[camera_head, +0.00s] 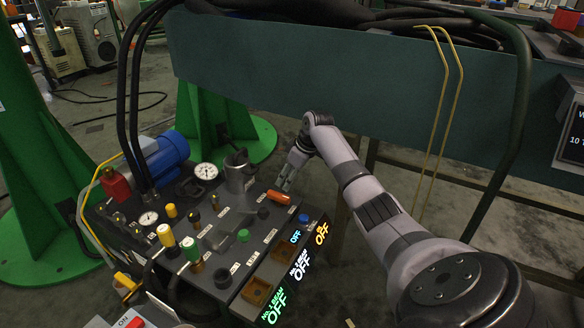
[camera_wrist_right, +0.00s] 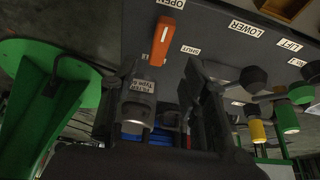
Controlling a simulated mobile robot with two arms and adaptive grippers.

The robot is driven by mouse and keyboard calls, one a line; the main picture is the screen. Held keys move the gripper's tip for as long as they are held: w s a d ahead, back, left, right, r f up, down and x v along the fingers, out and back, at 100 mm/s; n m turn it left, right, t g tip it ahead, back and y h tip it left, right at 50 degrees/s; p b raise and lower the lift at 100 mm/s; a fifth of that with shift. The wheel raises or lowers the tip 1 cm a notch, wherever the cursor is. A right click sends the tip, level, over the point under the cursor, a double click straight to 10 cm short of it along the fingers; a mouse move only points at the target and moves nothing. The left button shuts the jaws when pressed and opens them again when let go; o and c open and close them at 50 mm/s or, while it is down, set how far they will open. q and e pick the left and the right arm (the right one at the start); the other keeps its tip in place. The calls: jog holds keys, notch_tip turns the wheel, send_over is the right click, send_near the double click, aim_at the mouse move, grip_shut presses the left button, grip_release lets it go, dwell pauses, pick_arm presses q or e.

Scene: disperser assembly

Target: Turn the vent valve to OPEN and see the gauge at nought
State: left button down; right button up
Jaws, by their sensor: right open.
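The orange lever of the vent valve (camera_head: 280,197) is on the panel's far right part. In the right wrist view the orange lever (camera_wrist_right: 161,42) lies between an OPEN label (camera_wrist_right: 171,4) and a SHUT label (camera_wrist_right: 190,50); I cannot tell which it points at. My right gripper (camera_head: 284,184) is open and empty, just beyond the lever and apart from it. In the wrist view its fingers (camera_wrist_right: 163,78) are spread below the lever. A white-faced gauge (camera_head: 206,171) stands on the panel's far side, its reading too small to tell. My left gripper is out of view.
A grey block with a filter label (camera_wrist_right: 140,100) shows between the fingers. Grey cylinder (camera_head: 239,172), second gauge (camera_head: 148,218), yellow knob (camera_head: 166,236) and green knob (camera_head: 190,249) crowd the panel. A blue motor (camera_head: 165,158) and green pedestals stand behind.

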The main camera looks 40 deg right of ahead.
jog(key=shift+v, duration=1.4)
